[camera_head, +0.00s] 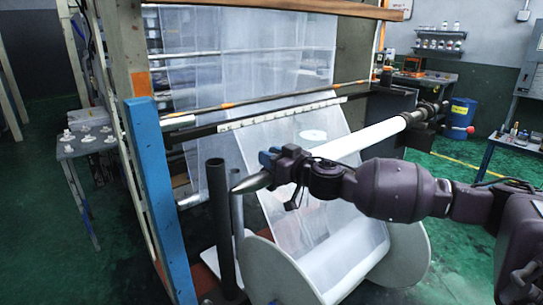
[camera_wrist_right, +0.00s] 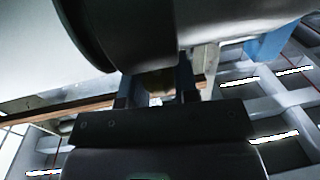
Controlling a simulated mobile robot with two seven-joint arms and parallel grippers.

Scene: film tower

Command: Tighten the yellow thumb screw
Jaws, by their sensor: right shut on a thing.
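My right gripper (camera_head: 268,160) reaches in from the right, over the front of the film machine near the end of the roller. In the right wrist view its two fingers (camera_wrist_right: 156,84) are closed around a small, dim yellowish-tan piece (camera_wrist_right: 157,82), which looks like the yellow thumb screw. The piece sits just below a large dark round part (camera_wrist_right: 140,30). In the head view the screw is hidden behind the gripper, so its turn and seating cannot be told. My left gripper is not in view.
A white roller (camera_head: 355,140) runs behind. A blue post (camera_head: 150,190) stands further left.

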